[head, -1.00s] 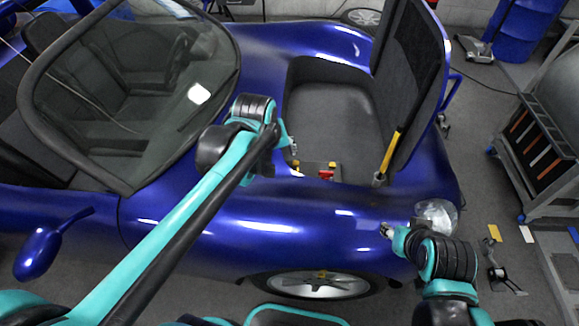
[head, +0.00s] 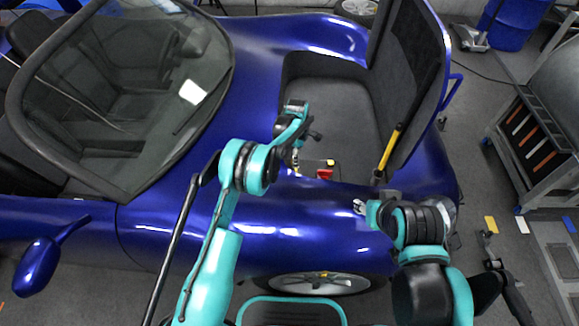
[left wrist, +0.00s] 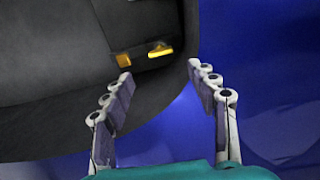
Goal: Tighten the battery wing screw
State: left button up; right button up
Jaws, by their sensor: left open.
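The battery area shows in the head view as a small dark block with a red part (head: 324,174) and yellow pieces, at the near edge of the open compartment. The left wrist view shows a yellow piece (left wrist: 159,50) and an orange piece (left wrist: 123,60) there. I cannot make out the wing screw. My left gripper (head: 294,166) is just left of the red part, pointing down at the compartment edge. In the left wrist view its fingers (left wrist: 162,75) are apart with nothing between them. My right gripper (head: 358,206) is above the blue body, right of the battery; its jaws are too small to read.
The raised lid (head: 412,70) stands at the compartment's right, with a yellow strut (head: 391,146) near its base. The compartment floor (head: 335,110) is mostly clear. The windscreen (head: 125,90) is to the left. A grey cart (head: 535,130) stands at the far right.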

aim_at(296, 173)
pick_arm(q)
notch_tip(296, 173, down, 2)
jog(key=shift+f, duration=0.1)
notch_tip(296, 173, down, 7)
jog(key=b, duration=0.3)
jog(key=shift+f, duration=0.1)
jog(key=c, duration=1.2)
